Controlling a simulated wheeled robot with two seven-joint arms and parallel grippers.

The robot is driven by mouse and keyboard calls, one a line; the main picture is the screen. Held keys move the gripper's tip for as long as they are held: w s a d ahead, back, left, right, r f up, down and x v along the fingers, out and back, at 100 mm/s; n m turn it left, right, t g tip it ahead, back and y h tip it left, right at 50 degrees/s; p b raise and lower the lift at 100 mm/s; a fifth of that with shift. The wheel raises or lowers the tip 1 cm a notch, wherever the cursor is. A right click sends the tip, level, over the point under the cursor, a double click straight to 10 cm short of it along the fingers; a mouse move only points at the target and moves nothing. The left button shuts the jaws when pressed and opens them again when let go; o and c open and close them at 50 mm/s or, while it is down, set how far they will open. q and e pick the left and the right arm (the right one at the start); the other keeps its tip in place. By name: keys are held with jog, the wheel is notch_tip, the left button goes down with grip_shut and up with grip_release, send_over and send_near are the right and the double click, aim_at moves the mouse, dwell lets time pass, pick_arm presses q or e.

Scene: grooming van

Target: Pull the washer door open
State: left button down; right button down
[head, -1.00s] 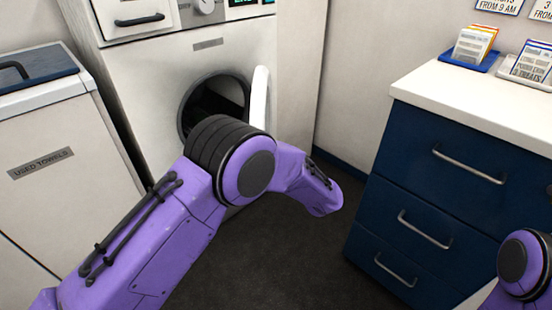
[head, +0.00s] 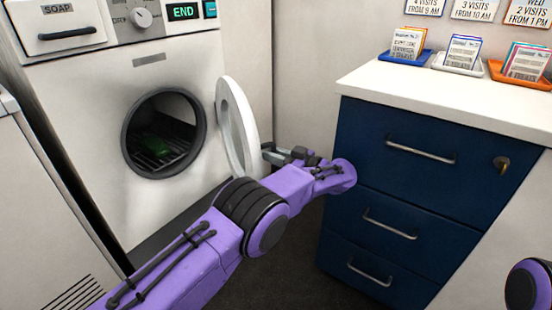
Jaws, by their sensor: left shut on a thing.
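The white washer (head: 95,110) stands at the left with its round dark opening (head: 160,135) in full view. Something green lies inside the drum. The round white washer door (head: 236,126) is swung out on the right of the opening, seen at a steep angle. My left gripper (head: 272,153) is at the door's outer right edge, shut on its edge or handle; the exact contact is small and partly hidden. My left arm reaches across the front from the lower left. My right gripper is out of the picture; only a bit of my right arm shows at the lower right.
A blue drawer cabinet (head: 420,180) with metal handles stands close to my left wrist on the right. Its white top (head: 450,100) holds card trays. The washer display (head: 183,11) reads END. Dark floor (head: 290,270) shows between washer and cabinet.

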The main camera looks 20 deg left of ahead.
pick_arm(q)
jog(key=shift+w+a+r, duration=0.1)
jog(key=shift+a+r, duration=0.15)
jog(key=shift+a, duration=0.05)
jog(key=c, duration=1.4)
grip_release()
jog(key=shift+o, duration=1.3)
jog(key=shift+a+f, duration=0.15)
jog(key=shift+a, duration=0.05)
jog(key=shift+d, duration=0.7)
jog(key=s+d+b, duration=0.2)
jog(key=d, duration=0.7)
jog(key=shift+d, duration=0.25)
